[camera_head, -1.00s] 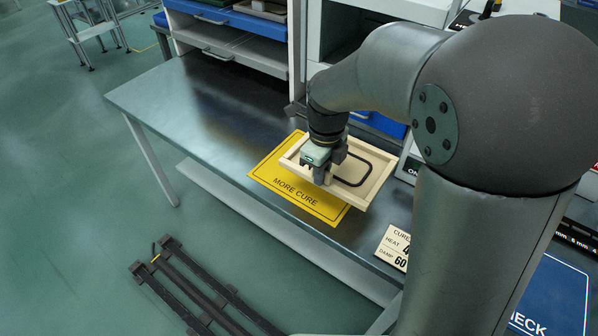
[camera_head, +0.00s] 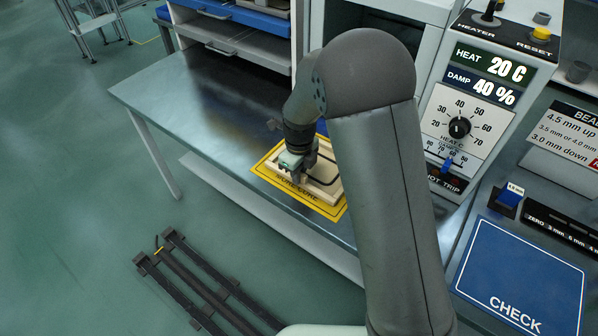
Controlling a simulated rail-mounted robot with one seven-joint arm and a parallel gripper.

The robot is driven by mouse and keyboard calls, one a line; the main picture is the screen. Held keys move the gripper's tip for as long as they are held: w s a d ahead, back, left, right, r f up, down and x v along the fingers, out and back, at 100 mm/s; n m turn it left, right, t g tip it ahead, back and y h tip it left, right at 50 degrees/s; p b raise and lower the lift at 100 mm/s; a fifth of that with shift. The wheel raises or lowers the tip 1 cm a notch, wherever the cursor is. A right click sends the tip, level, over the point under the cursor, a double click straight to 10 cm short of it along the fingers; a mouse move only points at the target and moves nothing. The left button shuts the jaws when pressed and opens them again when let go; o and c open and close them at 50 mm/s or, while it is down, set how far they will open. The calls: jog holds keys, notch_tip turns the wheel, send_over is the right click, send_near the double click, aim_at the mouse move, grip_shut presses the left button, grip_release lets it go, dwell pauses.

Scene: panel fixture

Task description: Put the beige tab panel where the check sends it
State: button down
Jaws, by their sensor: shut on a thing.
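The beige tab panel (camera_head: 325,190), a shallow beige tray-like frame with a black loop on its face, is over the yellow MORE CURE mat (camera_head: 335,212). My gripper (camera_head: 297,175) is shut on the panel's left edge. The panel looks flat and very low over the mat; I cannot tell whether it rests on it. My arm hides part of the panel's right side. The blue CHECK mat (camera_head: 520,280) at the lower right is bare where it shows.
A control box reads HEAT 20 C and DAMP 40 % on its display (camera_head: 487,75), with a dial (camera_head: 459,127) below. A bead gauge (camera_head: 510,194) and a BEAD sign (camera_head: 570,145) stand at the right. The bench (camera_head: 180,95) is clear at the left.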

jog(key=shift+f, duration=0.1)
jog(key=c, duration=1.4)
grip_release()
notch_tip(320, 180, up, 11)
jog(key=s+d+r+n, duration=0.4)
jog(key=s+d+n, duration=0.1)
jog(key=d, duration=0.1)
jog(key=s+d+n, duration=0.3)
jog(key=s+n, duration=0.3)
jog(key=s+d+n, duration=0.4)
jog(key=s+n, duration=0.3)
jog(key=s+d+n, duration=0.4)
jog(key=s+n, duration=0.2)
jog(key=s, duration=0.1)
jog(key=shift+s+d+f+n+b, duration=0.1)
jog(key=shift+s+f+n+b, duration=0.1)
jog(key=shift+f+n+b, duration=0.2)
